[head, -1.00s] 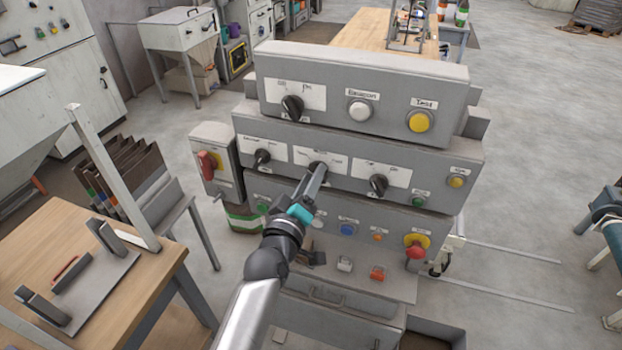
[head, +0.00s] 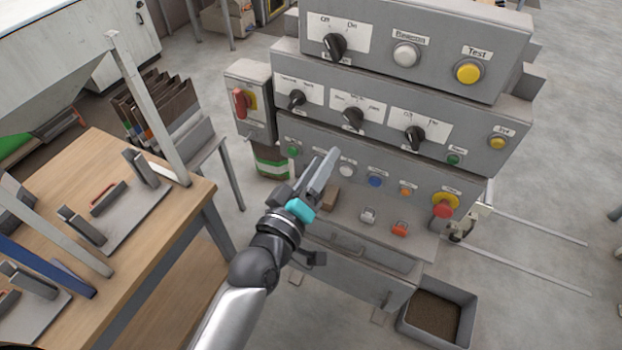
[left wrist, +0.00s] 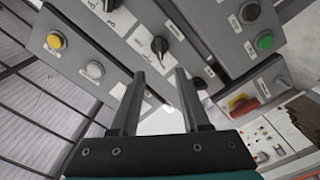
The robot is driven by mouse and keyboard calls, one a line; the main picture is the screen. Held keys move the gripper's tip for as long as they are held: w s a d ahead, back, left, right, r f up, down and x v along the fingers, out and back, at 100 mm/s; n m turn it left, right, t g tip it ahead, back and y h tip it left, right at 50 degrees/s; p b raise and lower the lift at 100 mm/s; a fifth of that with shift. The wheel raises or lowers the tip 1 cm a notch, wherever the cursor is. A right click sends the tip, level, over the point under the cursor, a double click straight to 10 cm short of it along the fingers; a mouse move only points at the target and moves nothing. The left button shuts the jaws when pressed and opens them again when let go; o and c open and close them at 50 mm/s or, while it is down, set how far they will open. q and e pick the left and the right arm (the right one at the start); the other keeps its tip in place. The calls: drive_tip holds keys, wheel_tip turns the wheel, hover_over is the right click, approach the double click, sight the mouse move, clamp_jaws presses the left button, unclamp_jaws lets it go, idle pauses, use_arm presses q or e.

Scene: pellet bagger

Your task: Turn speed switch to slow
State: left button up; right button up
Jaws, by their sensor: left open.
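The middle row of the grey control panel has three black rotary knobs on white plates: left (head: 296,99), middle (head: 353,118) and right (head: 414,136). The plate lettering is too small to read surely, so I cannot tell for certain which is the speed switch. The middle knob's pointer is tilted to the upper left in the head view. My left gripper (head: 318,168) is open and empty, apart from the knobs, in front of the lower panel. In the left wrist view, a black knob (left wrist: 160,46) shows beyond the open fingers (left wrist: 160,76). My right gripper is out of view.
The top row has another knob (head: 335,45), a white button (head: 405,54) and a yellow one (head: 468,72). A red-handled switch box (head: 250,95) is at left. A red emergency button (head: 443,209) is lower right. A wooden table (head: 150,230) stands left.

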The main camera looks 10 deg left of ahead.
use_arm(q)
drive_tip(key=shift+v, duration=2)
drive_tip(key=s+a+f+m+g+y+b, duration=0.1)
drive_tip(key=s+f+m+g+b, duration=0.15)
drive_tip(key=f, duration=1.05)
drive_tip(key=s+a+f+m+g+y+b, duration=0.1)
drive_tip(key=s+f+g+b, duration=0.25)
drive_tip(key=f, duration=0.95)
drive_tip(key=s+a+f+m+g+y+b, duration=0.1)
drive_tip(key=s+a+f+g+b, duration=0.15)
drive_tip(key=f, duration=1.05)
drive_tip(key=s+a+f+m+g+y+b, duration=0.1)
drive_tip(key=s+a+f+g+b, duration=0.3)
drive_tip(key=s+f, duration=0.8)
drive_tip(key=s+a+f+m+g+y+b, duration=0.1)
drive_tip(key=s+a+f+m+g+b, duration=0.2)
drive_tip(key=s+f, duration=1)
drive_tip(key=shift+s+a+f+g+y+b, duration=0.3)
drive_tip(key=shift+a+b, duration=0.45)
drive_tip(key=shift+a, duration=0.3)
drive_tip(key=shift+w+m, duration=0.1)
drive_tip(key=shift+m, duration=0.25)
